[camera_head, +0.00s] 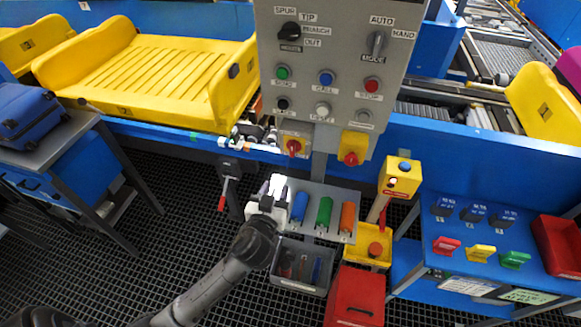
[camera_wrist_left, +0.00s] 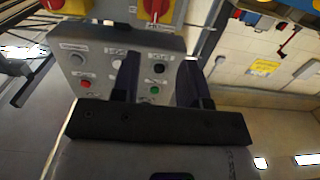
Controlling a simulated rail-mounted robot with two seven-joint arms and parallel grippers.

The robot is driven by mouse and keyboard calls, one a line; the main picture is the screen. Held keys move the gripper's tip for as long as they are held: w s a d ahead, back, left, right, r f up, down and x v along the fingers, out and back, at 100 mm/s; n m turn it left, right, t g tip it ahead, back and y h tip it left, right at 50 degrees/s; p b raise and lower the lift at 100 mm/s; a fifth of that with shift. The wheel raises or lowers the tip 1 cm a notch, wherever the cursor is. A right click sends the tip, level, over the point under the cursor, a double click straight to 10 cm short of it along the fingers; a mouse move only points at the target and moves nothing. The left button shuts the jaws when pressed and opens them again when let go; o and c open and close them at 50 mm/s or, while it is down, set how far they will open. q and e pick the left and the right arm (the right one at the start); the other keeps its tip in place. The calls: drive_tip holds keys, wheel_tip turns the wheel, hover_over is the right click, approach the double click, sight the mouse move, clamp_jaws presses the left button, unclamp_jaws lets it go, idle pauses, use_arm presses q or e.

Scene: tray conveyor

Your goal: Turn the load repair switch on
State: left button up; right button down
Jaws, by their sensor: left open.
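Two red rotary knobs on yellow plates sit under the grey control panel (camera_head: 335,70): a left knob (camera_head: 293,146) and a right knob (camera_head: 352,158). Their labels are too small to read, so I cannot tell which is the load repair switch. My left gripper (camera_head: 276,187) is open and empty, below the left knob and apart from it. In the left wrist view the open fingers (camera_wrist_left: 158,78) point up toward the panel's buttons, and a red knob (camera_wrist_left: 157,8) shows at the top edge. My right gripper is not in view.
A grey holder (camera_head: 347,201) with blue, green and orange cylinders stands right beside my gripper. A dark bin (camera_head: 300,285) and a red box (camera_head: 355,297) are below. A red-handled lever (camera_head: 224,190) stands left. A yellow tray (camera_head: 150,70) is on the conveyor behind.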

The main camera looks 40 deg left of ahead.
sight(292, 151)
use_arm(q)
drive_tip(key=shift+t, duration=0.4)
drive_tip(key=b+x, duration=0.1)
drive_tip(key=x, duration=1.3)
drive_tip(key=shift+w+a+f, duration=0.1)
drive_tip(key=shift+w+f, duration=0.1)
drive_tip(key=shift+w, duration=0.2)
clamp_jaws()
